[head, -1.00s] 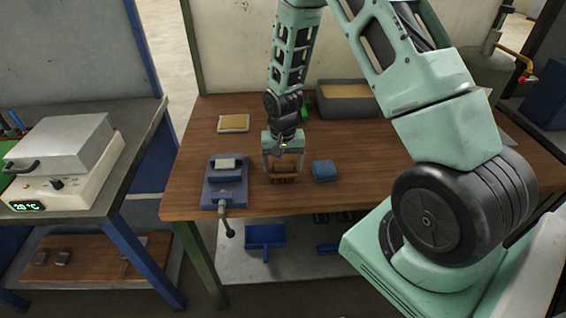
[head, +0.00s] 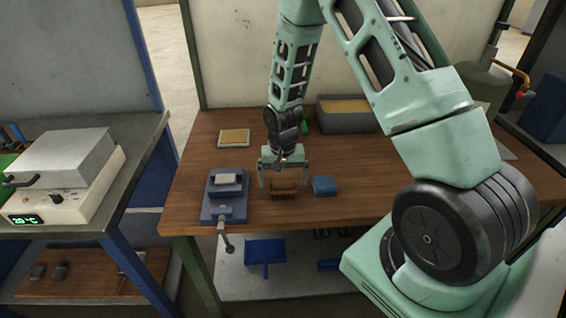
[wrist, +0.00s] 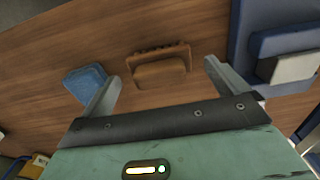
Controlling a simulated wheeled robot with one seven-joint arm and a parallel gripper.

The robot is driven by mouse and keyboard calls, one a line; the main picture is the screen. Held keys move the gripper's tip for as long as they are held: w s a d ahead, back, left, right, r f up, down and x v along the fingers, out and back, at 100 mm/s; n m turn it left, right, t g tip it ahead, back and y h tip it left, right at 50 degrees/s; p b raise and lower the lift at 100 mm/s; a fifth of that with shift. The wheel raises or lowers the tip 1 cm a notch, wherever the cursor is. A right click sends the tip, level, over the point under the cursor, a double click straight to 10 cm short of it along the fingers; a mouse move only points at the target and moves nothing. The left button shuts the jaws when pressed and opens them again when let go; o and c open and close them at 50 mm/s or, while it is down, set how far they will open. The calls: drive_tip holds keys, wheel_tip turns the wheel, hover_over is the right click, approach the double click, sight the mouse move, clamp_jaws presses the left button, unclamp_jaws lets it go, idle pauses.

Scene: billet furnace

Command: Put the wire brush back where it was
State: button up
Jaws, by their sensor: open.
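The wire brush (head: 284,190) is a brown block with a bristled edge. It lies on the wooden workbench (head: 340,205) between the blue vise and a blue block. In the wrist view the brush (wrist: 160,70) lies ahead of and between the spread fingers. My gripper (head: 284,182) is open and empty, pointing down just above the brush. In the wrist view its fingers (wrist: 160,85) stand apart on either side of the brush, clear of it.
The blue vise (head: 224,205) holds a pale block, close left of my gripper. The blue block (head: 324,185) sits close right. A yellow-topped pad (head: 234,137) and a grey bin (head: 346,122) stand behind.

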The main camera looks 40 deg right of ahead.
sight(283, 179)
wheel_tip(283, 179, up, 11)
drive_tip(key=b, duration=0.3)
drive_tip(key=s+a+r+n, duration=0.2)
drive_tip(key=a+r+n, duration=0.1)
drive_tip(key=a, duration=0.4)
drive_tip(key=s+a+r+n, duration=0.2)
drive_tip(key=s+a+n, duration=0.3)
drive_tip(key=s+a, duration=0.3)
drive_tip(key=s+a+r+n, duration=0.3)
drive_tip(key=s+a+n, duration=0.3)
drive_tip(key=s, duration=0.8)
drive_tip(key=a, duration=0.3)
drive_tip(key=shift+s+a+r+n+y, duration=0.15)
drive_tip(key=shift+a+r+n+y, duration=0.05)
drive_tip(key=shift+a+n+y, duration=0.1)
drive_tip(key=shift+f, duration=0.1)
drive_tip(key=shift+f+b, duration=0.35)
drive_tip(key=shift+f, duration=0.05)
